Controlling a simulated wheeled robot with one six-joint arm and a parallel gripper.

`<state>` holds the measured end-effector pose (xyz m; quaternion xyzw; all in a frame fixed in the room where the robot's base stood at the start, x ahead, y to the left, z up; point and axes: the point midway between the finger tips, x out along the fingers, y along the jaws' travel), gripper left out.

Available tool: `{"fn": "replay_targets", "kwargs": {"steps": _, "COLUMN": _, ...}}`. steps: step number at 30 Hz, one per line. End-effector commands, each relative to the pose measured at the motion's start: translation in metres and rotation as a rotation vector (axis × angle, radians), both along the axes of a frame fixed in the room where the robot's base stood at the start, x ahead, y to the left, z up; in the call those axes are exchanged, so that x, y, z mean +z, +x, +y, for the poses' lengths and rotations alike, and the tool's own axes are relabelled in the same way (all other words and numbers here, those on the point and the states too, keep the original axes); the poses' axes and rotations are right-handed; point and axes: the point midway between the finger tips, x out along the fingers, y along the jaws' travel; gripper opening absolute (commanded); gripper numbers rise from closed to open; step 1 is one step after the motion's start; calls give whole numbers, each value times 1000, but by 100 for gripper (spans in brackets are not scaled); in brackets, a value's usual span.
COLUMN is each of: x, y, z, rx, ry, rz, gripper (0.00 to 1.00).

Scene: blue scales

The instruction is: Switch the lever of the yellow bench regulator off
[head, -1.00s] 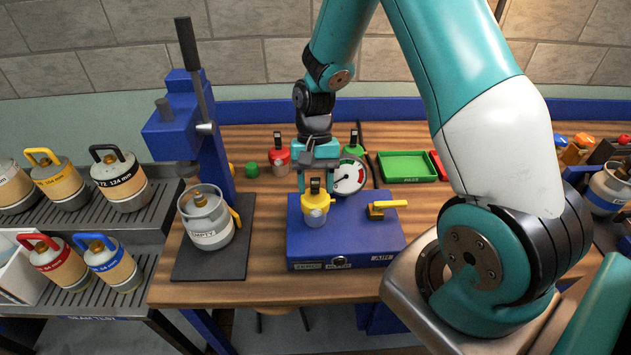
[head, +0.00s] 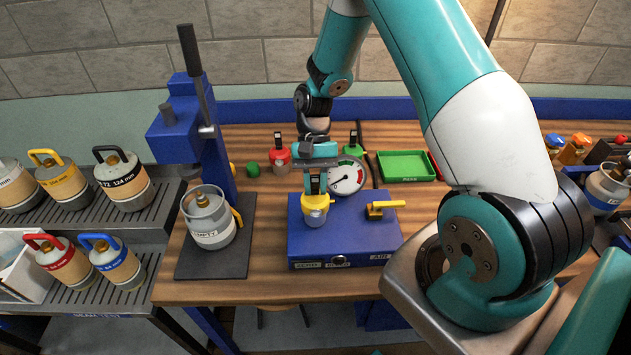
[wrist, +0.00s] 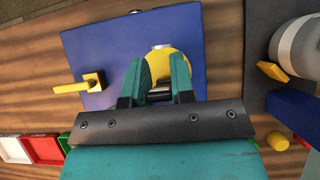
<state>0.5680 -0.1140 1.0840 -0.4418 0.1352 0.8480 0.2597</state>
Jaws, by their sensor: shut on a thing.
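The yellow bench regulator (head: 316,200) stands upright on a blue box (head: 345,225) on the wooden bench. Its yellow top shows in the wrist view (wrist: 177,62) between and just beyond my fingers. My gripper (head: 314,181) is right above the regulator, its fingers reaching down to the top. In the wrist view my gripper (wrist: 160,85) is shut on the dark lever (wrist: 160,94), which is partly hidden between the green fingers. I cannot tell the lever's exact angle.
A yellow-handled valve (head: 384,208) is on the box, right of the regulator. A round gauge (head: 346,176) stands behind. A blue press (head: 190,135) and a grey "EMPTY" cylinder (head: 210,220) are left. A green tray (head: 406,166) lies back right.

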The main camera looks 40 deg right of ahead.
Motion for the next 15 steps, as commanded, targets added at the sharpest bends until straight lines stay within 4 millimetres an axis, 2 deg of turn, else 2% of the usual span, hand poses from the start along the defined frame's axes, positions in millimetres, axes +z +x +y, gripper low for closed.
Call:
{"fn": "replay_targets", "kwargs": {"steps": 6, "x": 3, "y": 5, "z": -3, "rx": 0, "ry": 86, "rz": 125, "gripper": 0}}
{"fn": "replay_targets", "kwargs": {"steps": 15, "x": 3, "y": 5, "z": -3, "rx": 2, "ry": 96, "rz": 141, "gripper": 0}}
